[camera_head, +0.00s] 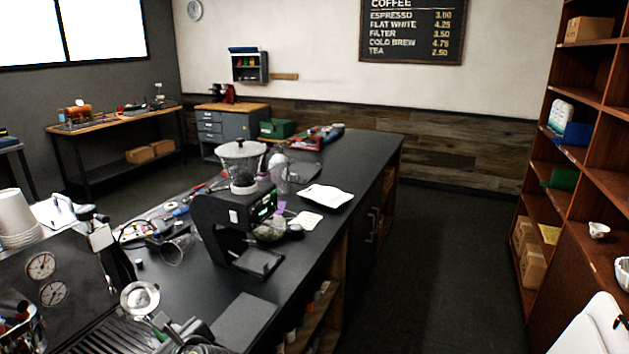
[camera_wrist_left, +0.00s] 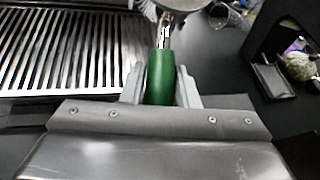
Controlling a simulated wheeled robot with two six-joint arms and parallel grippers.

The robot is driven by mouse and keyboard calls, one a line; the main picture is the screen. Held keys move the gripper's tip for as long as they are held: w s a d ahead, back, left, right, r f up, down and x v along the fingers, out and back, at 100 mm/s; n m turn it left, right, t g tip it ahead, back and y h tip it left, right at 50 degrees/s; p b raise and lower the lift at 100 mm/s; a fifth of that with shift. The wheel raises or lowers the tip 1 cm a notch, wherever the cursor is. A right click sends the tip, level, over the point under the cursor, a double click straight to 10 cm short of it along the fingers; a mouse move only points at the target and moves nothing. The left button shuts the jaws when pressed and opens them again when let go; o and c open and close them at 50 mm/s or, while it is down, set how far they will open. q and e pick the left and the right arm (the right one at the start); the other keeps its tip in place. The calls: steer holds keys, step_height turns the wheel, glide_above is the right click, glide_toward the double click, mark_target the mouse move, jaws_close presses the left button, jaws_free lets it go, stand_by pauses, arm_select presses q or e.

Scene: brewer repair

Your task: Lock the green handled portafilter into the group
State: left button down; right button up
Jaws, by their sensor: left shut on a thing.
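The portafilter's round metal head (camera_head: 140,299) shows at the lower left in the head view, beside the espresso machine (camera_head: 88,273) and at the slatted drip tray (camera_head: 98,334). Its green handle (camera_wrist_left: 161,76) stands between the fingers of my left gripper (camera_wrist_left: 160,82) in the wrist view. My left gripper (camera_head: 164,334) is shut on this handle. Only part of the portafilter head (camera_wrist_left: 181,5) shows at the top of the wrist view. The head looks apart from the machine's body, out over the tray side. I cannot make out the group clearly. My right gripper is not in view.
A black grinder (camera_head: 232,212) with a clear hopper stands on the dark counter to the right. A flat dark block (camera_head: 244,318) lies at the counter's near edge. Paper cups (camera_head: 17,218) stand on the machine. Tools (camera_head: 170,210) lie behind it. Aisle floor is clear.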

arm_select(q)
steer(key=s+d+r+m+t+h+b, duration=0.3)
steer(key=d+r+m+t+h+b, duration=0.2)
steer(key=d+r+m+h, duration=0.5)
steer(key=shift+d+m+h+b, duration=0.3)
steer(key=shift+d+h+b, duration=0.1)
steer(key=shift+d+b, duration=0.3)
